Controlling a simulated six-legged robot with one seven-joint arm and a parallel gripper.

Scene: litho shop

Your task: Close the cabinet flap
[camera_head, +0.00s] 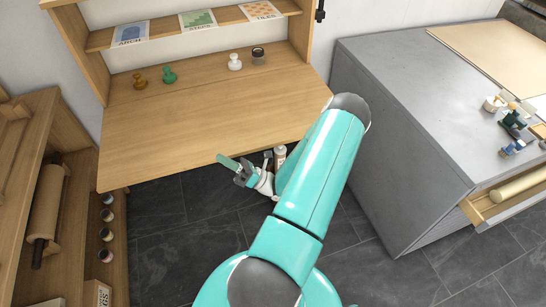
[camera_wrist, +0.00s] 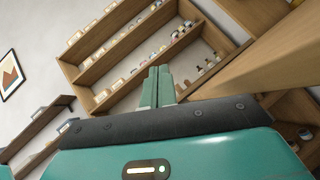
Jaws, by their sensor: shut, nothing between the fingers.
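The cabinet flap (camera_head: 200,120) is a light wooden panel. It is folded down and lies about level, standing out from the wall cabinet (camera_head: 75,50) like a desk top. My gripper (camera_head: 222,160) is shut and empty at the flap's front edge, with the wrist below that edge. I cannot tell whether it touches the flap. In the wrist view the shut green fingers (camera_wrist: 158,85) point up past the flap (camera_wrist: 275,68), which shows at a slant on the right. My arm hides the flap's front right corner.
A mustard stamp (camera_head: 139,82), a green stamp (camera_head: 169,75), a white stamp (camera_head: 235,62) and a dark-lidded jar (camera_head: 258,56) stand at the flap's back. A grey counter (camera_head: 400,130) stands right, its drawer (camera_head: 490,208) open. A wooden shelf (camera_head: 75,150) stands left. Dark floor lies below.

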